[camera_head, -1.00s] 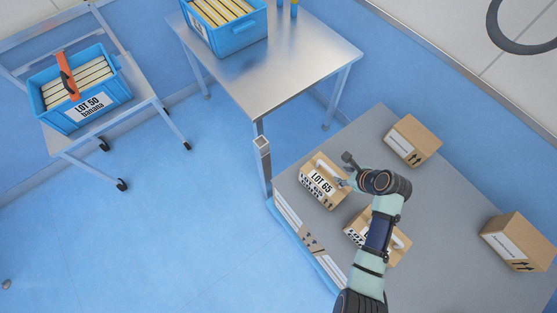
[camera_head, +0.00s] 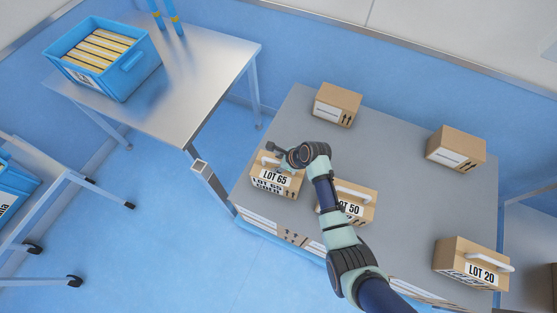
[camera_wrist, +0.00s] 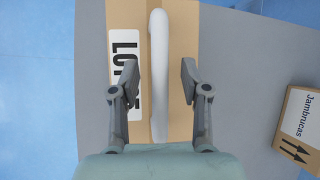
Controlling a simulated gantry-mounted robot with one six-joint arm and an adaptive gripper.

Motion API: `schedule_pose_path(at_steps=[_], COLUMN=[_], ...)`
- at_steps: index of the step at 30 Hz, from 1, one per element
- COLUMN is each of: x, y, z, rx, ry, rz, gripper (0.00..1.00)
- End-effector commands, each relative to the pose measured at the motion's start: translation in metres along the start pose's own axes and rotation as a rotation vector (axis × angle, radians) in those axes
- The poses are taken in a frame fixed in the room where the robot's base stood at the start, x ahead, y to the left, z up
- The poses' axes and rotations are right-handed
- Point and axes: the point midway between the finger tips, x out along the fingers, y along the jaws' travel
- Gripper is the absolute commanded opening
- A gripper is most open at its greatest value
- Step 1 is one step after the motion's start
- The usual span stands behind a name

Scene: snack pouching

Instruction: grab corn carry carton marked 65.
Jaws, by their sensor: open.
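The carton marked LOT 65 (camera_head: 276,181) stands at the left front of the grey table in the head view. It is brown, with a white label and a pale handle on top. In the wrist view the white handle (camera_wrist: 158,75) runs lengthwise between the two fingers, beside the partly hidden label (camera_wrist: 124,60). My gripper (camera_wrist: 158,82) is open, with a finger on each side of the handle and gaps showing on both sides. In the head view my gripper (camera_head: 270,152) is at the carton's top, and my wrist hides part of it.
A carton marked LOT 50 (camera_head: 349,208) stands close on the right, partly behind my arm. A LOT 20 carton (camera_head: 470,266) stands farther right. A steel table (camera_head: 190,85) holds a blue crate (camera_head: 128,82).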

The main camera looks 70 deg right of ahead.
Motion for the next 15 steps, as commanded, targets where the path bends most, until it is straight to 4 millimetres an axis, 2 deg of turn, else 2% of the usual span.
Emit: schedule_pose_path(at_steps=[2,10,11,15], x=[-0.0007,-0.0008,-0.0008,-0.0008], y=[0.0,0.0001,0.0001,0.0002], z=[0.0003,0.0001,0.0001,0.0001], rx=[0.0,0.0,-0.001,-0.001], ry=[0.0,0.0,0.0,0.0], rz=[0.0,0.0,0.0,0.001], gripper=[0.46,0.03,0.0,0.0])
